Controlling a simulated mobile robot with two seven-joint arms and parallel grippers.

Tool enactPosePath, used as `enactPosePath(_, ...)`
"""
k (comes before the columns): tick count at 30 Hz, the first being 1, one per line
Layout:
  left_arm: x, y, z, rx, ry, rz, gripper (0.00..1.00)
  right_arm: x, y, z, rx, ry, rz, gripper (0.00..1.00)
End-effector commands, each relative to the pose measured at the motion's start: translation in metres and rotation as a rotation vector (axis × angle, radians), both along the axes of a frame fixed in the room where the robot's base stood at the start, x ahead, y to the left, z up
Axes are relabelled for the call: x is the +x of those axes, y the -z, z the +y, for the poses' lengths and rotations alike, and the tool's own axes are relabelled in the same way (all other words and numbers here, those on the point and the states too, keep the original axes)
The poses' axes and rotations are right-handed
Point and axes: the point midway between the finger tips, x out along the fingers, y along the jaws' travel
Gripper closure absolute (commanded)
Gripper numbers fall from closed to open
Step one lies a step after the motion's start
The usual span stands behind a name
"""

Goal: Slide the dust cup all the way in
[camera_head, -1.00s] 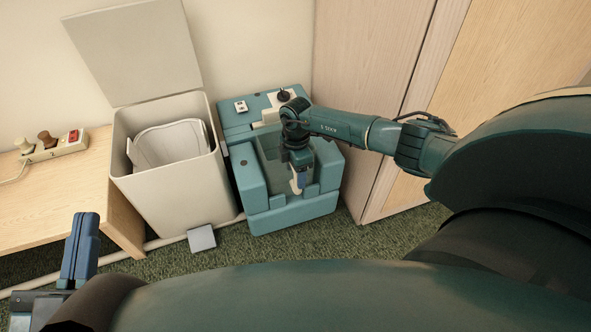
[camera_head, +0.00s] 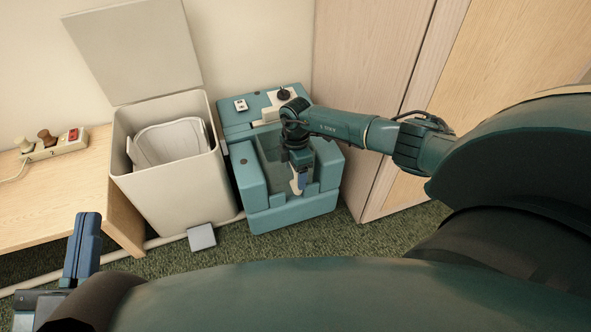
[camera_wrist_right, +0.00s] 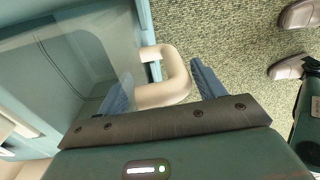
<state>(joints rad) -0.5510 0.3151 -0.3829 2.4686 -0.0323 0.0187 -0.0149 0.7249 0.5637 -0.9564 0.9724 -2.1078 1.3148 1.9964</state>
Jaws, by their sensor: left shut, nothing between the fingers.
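The dust cup (camera_head: 268,158) is a clear-walled bin seated between the side blocks of a teal machine (camera_head: 262,218). How far in it sits is hard to tell. Its cream loop handle (camera_wrist_right: 178,78) faces the front; the cup's clear wall (camera_wrist_right: 92,62) fills the left of the right wrist view. My right gripper (camera_head: 298,182) reaches down at the cup's front. In the wrist view its blue fingers (camera_wrist_right: 165,88) are spread, with the handle between them and a gap to the right finger. My left gripper (camera_head: 84,246) is shut and empty at the lower left, far from the machine.
An open cream waste bin (camera_head: 168,180) with its lid up stands left of the machine, its grey pedal (camera_head: 201,238) in front. A wooden bench (camera_head: 40,205) holds a power strip (camera_head: 55,146). A wooden cabinet (camera_head: 385,100) stands right. Green carpet (camera_head: 300,245) in front is clear.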

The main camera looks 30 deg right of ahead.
Motion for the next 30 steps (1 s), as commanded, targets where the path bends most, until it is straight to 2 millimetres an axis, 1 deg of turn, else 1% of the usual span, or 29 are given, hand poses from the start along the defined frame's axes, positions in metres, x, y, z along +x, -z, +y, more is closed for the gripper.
enactPosePath(1, 0.0, 0.0, 0.0, 0.0, 0.0, 0.0, 1.0, 0.0, 0.0, 0.0, 0.0, 0.0, 0.0, 0.27)
enactPosePath(5, 0.0, 0.0, 0.0, 0.0, -0.001, 0.0, 1.0, 0.0, 0.0, 0.0, 0.0, 0.0, 0.0, 0.17)
enactPosePath(6, 0.0, 0.0, 0.0, 0.0, -0.001, 0.0, 1.0, 0.0, 0.0, 0.0, 0.0, 0.0, 0.001, 0.16)
enactPosePath(13, 0.0, 0.0, 0.0, 0.0, -0.001, 0.0, 1.0, -0.001, 0.001, 0.0, 0.0, 0.0, 0.003, 0.16)
enactPosePath(14, 0.0, -0.003, 0.0, 0.0, -0.001, -0.004, 1.0, -0.001, -0.002, 0.0, -0.001, 0.0, 0.002, 0.16)
enactPosePath(17, 0.0, -0.009, 0.0, 0.001, -0.001, 0.0, 1.0, 0.001, -0.014, -0.001, -0.001, 0.0, 0.001, 0.16)
enactPosePath(18, -0.001, -0.01, 0.0, 0.002, -0.002, 0.012, 1.0, 0.001, -0.022, -0.001, -0.001, -0.001, 0.001, 0.16)
enactPosePath(20, -0.005, 0.004, 0.0, 0.003, -0.013, 0.087, 1.0, 0.002, -0.035, -0.002, 0.0, 0.0, 0.0, 0.16)
enactPosePath(21, -0.006, 0.006, 0.0, 0.015, -0.019, 0.098, 1.0, 0.003, -0.044, -0.003, 0.0, 0.0, -0.001, 0.16)
enactPosePath(27, -0.005, 0.003, 0.005, 0.079, -0.047, 0.086, 1.0, 0.007, -0.09, -0.006, -0.001, 0.0, -0.001, 0.16)
enactPosePath(30, -0.005, 0.004, 0.006, 0.103, -0.057, 0.084, 1.0, 0.008, -0.107, -0.007, 0.0, 0.0, 0.0, 0.16)
